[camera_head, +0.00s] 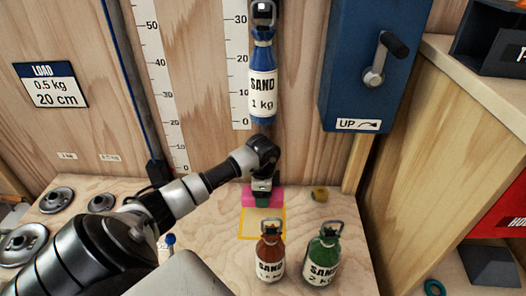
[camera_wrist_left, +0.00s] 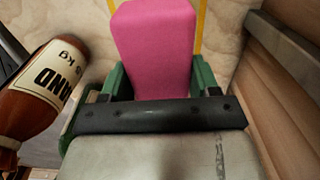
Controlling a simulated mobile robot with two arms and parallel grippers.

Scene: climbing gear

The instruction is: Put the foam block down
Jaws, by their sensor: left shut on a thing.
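The pink foam block (camera_head: 248,198) is at the back edge of a yellow-outlined square (camera_head: 262,226) on the wooden bench. My left gripper (camera_head: 263,199) comes down over it from above and is shut on it. In the left wrist view the foam block (camera_wrist_left: 155,45) sits between the green fingers of my left gripper (camera_wrist_left: 159,78). Yellow line shows beside the block there. I cannot tell whether the block touches the bench. My right gripper is not in view.
A blue sand bottle (camera_head: 262,85) hangs above. A small yellowish piece (camera_head: 320,194) lies right of the block. Metal discs (camera_head: 57,200) lie at left.

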